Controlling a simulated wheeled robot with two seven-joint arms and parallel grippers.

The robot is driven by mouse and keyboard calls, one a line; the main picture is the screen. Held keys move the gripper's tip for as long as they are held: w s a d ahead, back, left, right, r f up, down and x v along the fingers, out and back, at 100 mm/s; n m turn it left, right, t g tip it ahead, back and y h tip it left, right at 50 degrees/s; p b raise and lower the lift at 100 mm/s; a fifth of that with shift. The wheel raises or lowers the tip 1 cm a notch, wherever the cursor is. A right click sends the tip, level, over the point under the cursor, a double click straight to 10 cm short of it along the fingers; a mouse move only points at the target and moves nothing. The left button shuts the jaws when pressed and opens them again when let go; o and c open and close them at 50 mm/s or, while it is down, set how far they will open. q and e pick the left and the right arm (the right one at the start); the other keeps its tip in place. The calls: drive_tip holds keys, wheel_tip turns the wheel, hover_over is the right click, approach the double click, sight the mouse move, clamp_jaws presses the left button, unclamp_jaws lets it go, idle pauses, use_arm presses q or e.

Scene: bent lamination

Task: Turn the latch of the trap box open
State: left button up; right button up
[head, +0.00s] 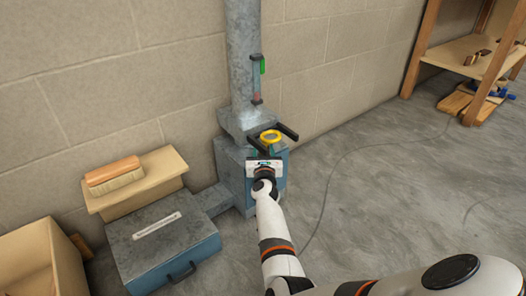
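A blue-grey metal box (234,170) stands at the foot of a vertical duct against the wall; it looks like the trap box. A yellow ring-shaped part (270,136), possibly the latch, shows at its top front. My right gripper (273,134) is in front of the box, its dark fingers spread wide. The yellow ring appears between the fingers; I cannot tell whether they touch it. The gripper and wrist hide much of the box's front. My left gripper is not in view.
A low blue-grey case (165,250) with a front handle joins the box's left side. A brush (114,176) lies on a wooden box (150,180) behind it. The grey duct (243,55) rises above. A wooden shelf (460,55) stands far right; the floor between is mostly clear, with a thin cable.

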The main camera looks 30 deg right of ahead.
drive_tip(key=c, duration=0.6)
